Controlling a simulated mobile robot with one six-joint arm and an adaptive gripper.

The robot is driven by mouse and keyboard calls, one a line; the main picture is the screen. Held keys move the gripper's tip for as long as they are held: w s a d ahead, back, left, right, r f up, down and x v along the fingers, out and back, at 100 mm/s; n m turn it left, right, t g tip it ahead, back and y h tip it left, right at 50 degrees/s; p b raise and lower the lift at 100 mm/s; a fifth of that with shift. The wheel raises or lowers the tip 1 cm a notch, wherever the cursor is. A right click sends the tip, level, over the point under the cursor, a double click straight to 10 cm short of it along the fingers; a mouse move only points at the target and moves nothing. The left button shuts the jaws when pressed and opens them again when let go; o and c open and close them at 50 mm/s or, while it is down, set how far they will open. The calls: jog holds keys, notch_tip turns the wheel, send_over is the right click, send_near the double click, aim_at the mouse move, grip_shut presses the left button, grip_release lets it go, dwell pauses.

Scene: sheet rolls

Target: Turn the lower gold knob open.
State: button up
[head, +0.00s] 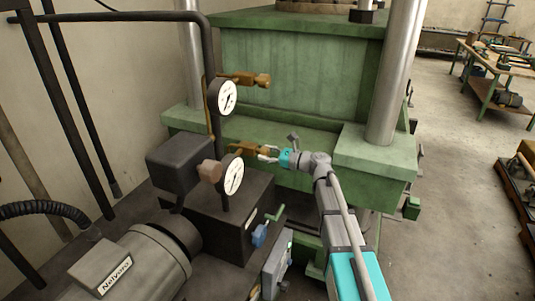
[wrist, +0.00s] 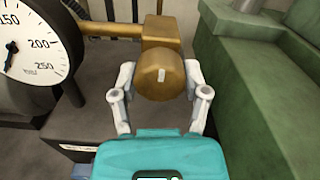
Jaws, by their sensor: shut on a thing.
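The lower gold knob (head: 262,152) sits on a brass valve in front of the green press. In the wrist view the knob (wrist: 161,77) is a round gold cap with a short pale mark on its face, and the mark is close to upright. My gripper (head: 271,153) reaches it from the right. In the wrist view my gripper (wrist: 160,84) has one finger on each side of the knob and is shut on it. The upper gold knob (head: 263,80) is higher up, apart from my gripper.
An upper gauge (head: 226,97) and a lower gauge (head: 231,174) stand left of the knobs. The lower gauge also shows close by in the wrist view (wrist: 38,45). A dark box (head: 180,162), a motor (head: 145,262) and a green press (head: 300,75) surround the arm. Open floor lies at right.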

jog(key=shift+n, duration=0.3)
jog(key=n, duration=0.4)
jog(key=shift+a, duration=0.1)
jog(key=n, duration=0.4)
jog(key=shift+n, duration=0.3)
jog(key=n, duration=0.4)
jog(key=shift+n, duration=2.4)
jog(key=o, duration=1.1)
jog(key=shift+a, duration=0.1)
jog(key=shift+o, duration=0.3)
